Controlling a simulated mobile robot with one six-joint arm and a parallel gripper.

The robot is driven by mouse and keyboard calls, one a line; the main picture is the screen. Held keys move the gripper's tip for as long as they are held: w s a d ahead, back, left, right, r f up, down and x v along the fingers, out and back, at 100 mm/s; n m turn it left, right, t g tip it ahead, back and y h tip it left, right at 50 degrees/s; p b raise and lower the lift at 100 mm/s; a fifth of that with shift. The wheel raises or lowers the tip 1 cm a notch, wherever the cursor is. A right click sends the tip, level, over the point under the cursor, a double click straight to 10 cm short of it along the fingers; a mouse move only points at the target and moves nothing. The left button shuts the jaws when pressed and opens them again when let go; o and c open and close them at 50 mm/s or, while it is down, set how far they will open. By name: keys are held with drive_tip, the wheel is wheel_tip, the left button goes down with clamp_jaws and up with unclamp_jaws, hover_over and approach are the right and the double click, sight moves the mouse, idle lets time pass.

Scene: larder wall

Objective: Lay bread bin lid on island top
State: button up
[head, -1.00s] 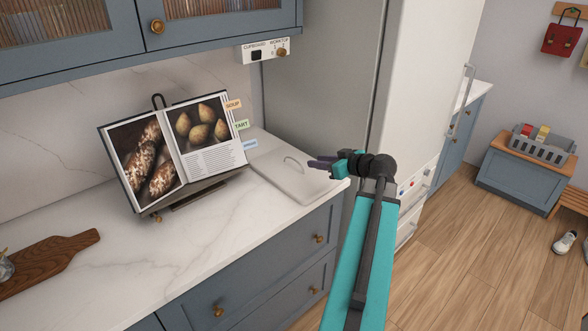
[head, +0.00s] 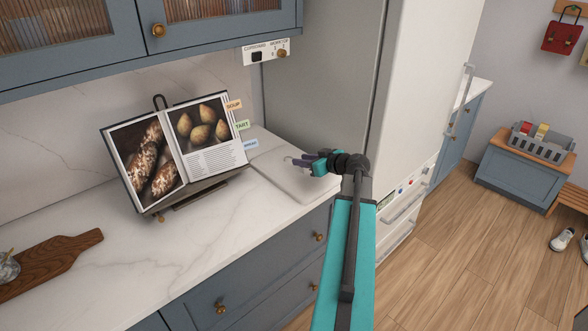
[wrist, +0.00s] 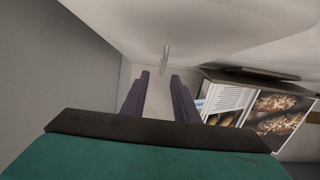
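The bread bin lid (head: 290,192) is a pale, flat panel with a thin arched handle, lying flush at the far right end of the counter. My gripper (head: 302,163) is above it, its dark purple fingers pointing left at the handle and partly covering it. In the wrist view my gripper (wrist: 160,75) has its fingers apart with nothing held. The lid's handle (wrist: 165,56) shows just beyond the fingertips, roughly in line with the gap. I cannot tell whether any finger touches it. No island top is recognisable.
An open cookbook (head: 205,130) on a stand is left of the lid. A wooden board (head: 50,262) lies at the counter's left. The tall fridge (head: 415,90) stands right of the counter end. A switch panel (head: 266,52) hangs above. Mid-counter is clear.

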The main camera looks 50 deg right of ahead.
drive_tip(key=shift+w, duration=0.15)
drive_tip(key=shift+p+x, duration=1.15)
drive_tip(key=shift+x, duration=0.45)
drive_tip(key=shift+p+x, duration=0.35)
drive_tip(key=shift+x, duration=0.65)
drive_tip(key=shift+a+f, duration=0.1)
drive_tip(key=shift+a, duration=0.05)
clamp_jaws()
